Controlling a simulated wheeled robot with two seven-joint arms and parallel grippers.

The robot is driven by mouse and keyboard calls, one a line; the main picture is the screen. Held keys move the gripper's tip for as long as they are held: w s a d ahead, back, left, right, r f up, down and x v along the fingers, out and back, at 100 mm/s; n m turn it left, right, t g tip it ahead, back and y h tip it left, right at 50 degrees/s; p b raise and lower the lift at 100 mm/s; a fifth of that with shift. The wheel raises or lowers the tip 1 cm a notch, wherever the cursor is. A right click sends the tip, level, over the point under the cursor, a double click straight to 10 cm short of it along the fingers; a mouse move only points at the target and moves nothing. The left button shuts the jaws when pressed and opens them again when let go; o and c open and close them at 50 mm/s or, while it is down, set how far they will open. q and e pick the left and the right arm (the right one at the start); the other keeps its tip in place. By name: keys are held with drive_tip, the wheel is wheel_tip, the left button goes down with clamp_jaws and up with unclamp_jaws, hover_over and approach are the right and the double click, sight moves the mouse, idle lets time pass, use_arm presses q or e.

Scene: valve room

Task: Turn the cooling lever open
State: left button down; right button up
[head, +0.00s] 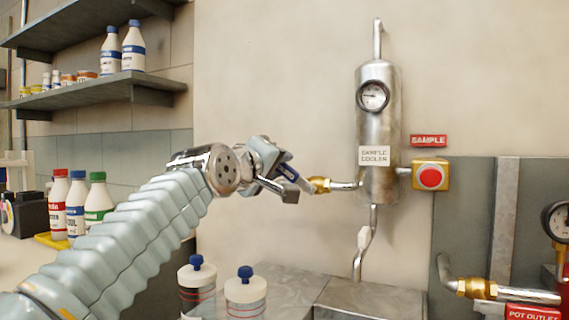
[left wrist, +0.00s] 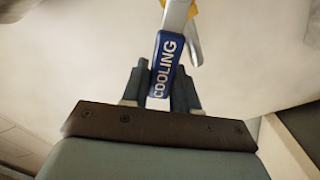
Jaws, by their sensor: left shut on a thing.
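The cooling lever is a blue handle lettered COOLING, and it shows in the left wrist view (left wrist: 166,62). My left gripper (left wrist: 160,88) is shut on it, with one dark finger on each side of the handle. In the head view my left gripper (head: 284,186) is at the brass valve (head: 319,184) on the pipe left of the steel sample cooler (head: 378,125). A bit of blue lever (head: 286,169) shows beside the fingers there; the rest is largely hidden by the gripper. My right gripper is out of view.
A red button on a yellow box (head: 431,176) is right of the cooler. Shelves with bottles (head: 135,88) are at the upper left. A brass pot outlet valve (head: 478,288) is at the lower right.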

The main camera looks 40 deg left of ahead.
sight(280, 184)
use_arm(q)
drive_tip(key=shift+s+a+f+n+b, duration=0.1)
drive_tip(key=shift+a+f+n+b, duration=0.15)
drive_tip(key=shift+f+n, duration=0.7)
drive_tip(key=shift+s+a+f+n+b, duration=0.1)
drive_tip(key=shift+a+f+n+b, duration=0.15)
drive_tip(key=shift+f+n, duration=0.75)
drive_tip(key=shift+a+f+n+b, duration=0.25)
drive_tip(key=shift+f+n, duration=0.1)
drive_tip(key=shift+n, duration=1.2)
drive_tip(key=shift+d, duration=0.1)
drive_tip(key=c, duration=0.9)
unclamp_jaws()
drive_tip(key=shift+c, duration=0.2)
drive_tip(key=b+v, duration=0.1)
drive_tip(key=v, duration=1.2)
drive_tip(key=shift+s, duration=0.4)
